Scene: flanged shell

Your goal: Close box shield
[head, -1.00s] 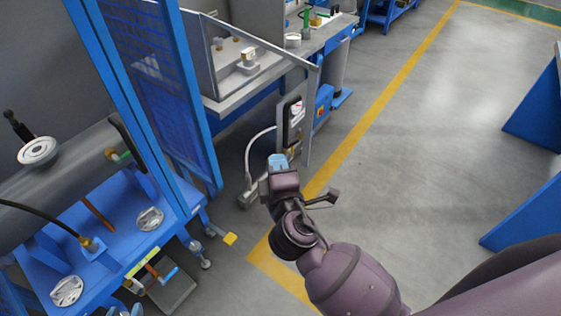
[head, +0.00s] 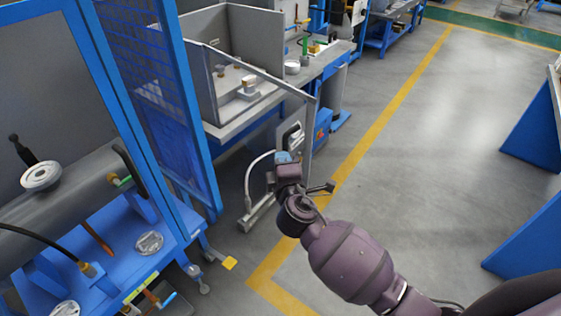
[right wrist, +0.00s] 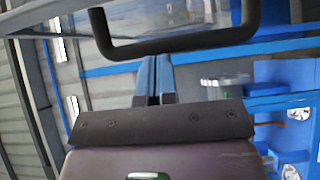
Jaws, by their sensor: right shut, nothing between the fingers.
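The grey box (head: 237,28) stands on a workbench in the upper middle of the head view. Its clear shield with a grey frame (head: 311,127) stands swung out from the box toward the aisle, so it is open. A black handle (head: 292,135) is on the shield; in the right wrist view a black handle bar (right wrist: 185,47) crosses just beyond the fingertips. My right gripper (head: 283,158) is just below the handle in the head view, its blue fingers (right wrist: 153,77) shut with nothing between them. Contact with the handle cannot be told. My left gripper is out of view.
A blue frame with mesh (head: 165,90) and a blue machine table (head: 125,255) stand at the left. The workbench (head: 330,60) holds small fittings. Blue panels (head: 535,130) stand at the far right. The grey floor between, with a yellow line (head: 375,125), is clear.

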